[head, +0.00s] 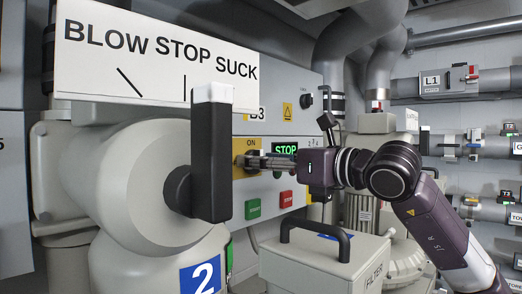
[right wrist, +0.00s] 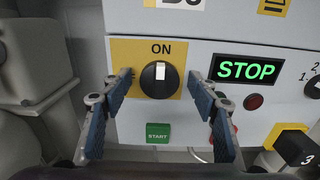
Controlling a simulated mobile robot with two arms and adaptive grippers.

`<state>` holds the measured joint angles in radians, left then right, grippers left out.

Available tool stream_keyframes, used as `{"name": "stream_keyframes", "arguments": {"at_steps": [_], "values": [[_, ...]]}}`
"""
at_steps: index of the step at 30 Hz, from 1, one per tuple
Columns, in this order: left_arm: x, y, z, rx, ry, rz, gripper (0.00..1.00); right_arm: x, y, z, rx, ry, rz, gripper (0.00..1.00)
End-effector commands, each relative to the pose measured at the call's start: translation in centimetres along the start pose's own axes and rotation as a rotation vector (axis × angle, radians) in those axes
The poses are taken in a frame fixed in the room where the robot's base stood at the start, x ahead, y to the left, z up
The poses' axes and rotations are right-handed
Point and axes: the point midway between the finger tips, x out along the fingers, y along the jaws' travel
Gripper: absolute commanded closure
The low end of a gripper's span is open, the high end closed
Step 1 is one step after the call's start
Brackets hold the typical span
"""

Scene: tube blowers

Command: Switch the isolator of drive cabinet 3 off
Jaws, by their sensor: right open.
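The isolator is a round black knob (right wrist: 160,84) on a yellow plate (right wrist: 131,53) marked ON, on a grey cabinet front. Its white pointer stands upright toward ON. In the head view the yellow plate (head: 252,143) shows, with the knob largely hidden by my fingers. The cabinet label reads B3 in the head view, partly covered. My right gripper (right wrist: 160,77) is open, with one finger on each side of the knob. In the head view my right gripper (head: 246,161) reaches in from the right to the plate. I cannot tell whether the fingers touch the knob.
A green STOP display (head: 285,149), green START button (head: 253,208) and red button (head: 286,199) are nearby. A large blower valve with a black lever (head: 211,150) stands in front at left. A filter box (head: 322,262) with a handle sits below my right arm.

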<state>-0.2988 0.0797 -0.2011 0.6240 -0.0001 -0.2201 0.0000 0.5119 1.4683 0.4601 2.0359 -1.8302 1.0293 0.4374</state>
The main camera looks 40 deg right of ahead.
Motion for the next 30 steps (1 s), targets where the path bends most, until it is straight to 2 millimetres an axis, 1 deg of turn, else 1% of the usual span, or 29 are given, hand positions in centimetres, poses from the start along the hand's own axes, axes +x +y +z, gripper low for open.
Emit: {"name": "stream_keyframes", "arguments": {"at_steps": [1,3,10,11,21,30], "values": [[-0.3,-0.1,-0.4,0.0,0.006,-0.001,0.59,0.2,0.0,0.1,0.001,0.001,0.001,0.45],[-0.3,-0.1,-0.7,0.0,0.009,-0.001,0.59,0.4,0.0,0.0,0.001,0.002,0.001,0.45],[-0.3,-0.1,-0.3,0.0,0.003,-0.001,0.59,0.5,0.0,-0.1,0.0,0.001,0.001,0.45],[-0.3,-0.1,-0.2,0.0,0.002,-0.001,0.59,0.5,0.0,-0.1,0.0,0.001,0.001,0.47],[-0.3,0.0,0.4,0.0,-0.007,0.0,0.59,0.4,0.0,-0.1,0.0,0.0,0.001,0.85],[0.1,0.0,0.4,-0.001,-0.007,-0.001,0.59,0.4,0.0,-0.1,-0.036,-0.001,0.0,0.86]]}}
